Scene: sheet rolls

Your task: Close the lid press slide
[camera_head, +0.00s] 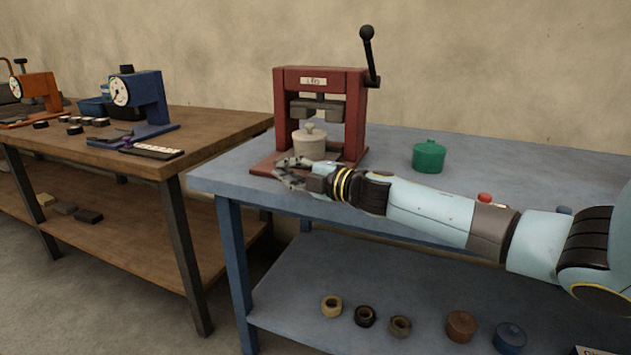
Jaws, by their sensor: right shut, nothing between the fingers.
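The red lid press (355,110) stands on the blue table, with a labelled top beam and a black lever rising at its right side. Its grey press head (318,108) hangs above a beige lidded pot (309,143) inside the frame. A red base plate (262,168) lies under it and sticks out at the front. My right gripper (285,172) is shut and empty at the front of the press, over the base plate's front edge and in front of the pot. Whether it touches the plate or slide, I cannot tell. My left gripper is not in view.
A green lidded pot (429,157) stands on the blue table (510,160), right of the press. A small red knob shows behind my right forearm. The lower shelf holds several rings and round pots. A wooden table (215,125) with dial devices stands at left.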

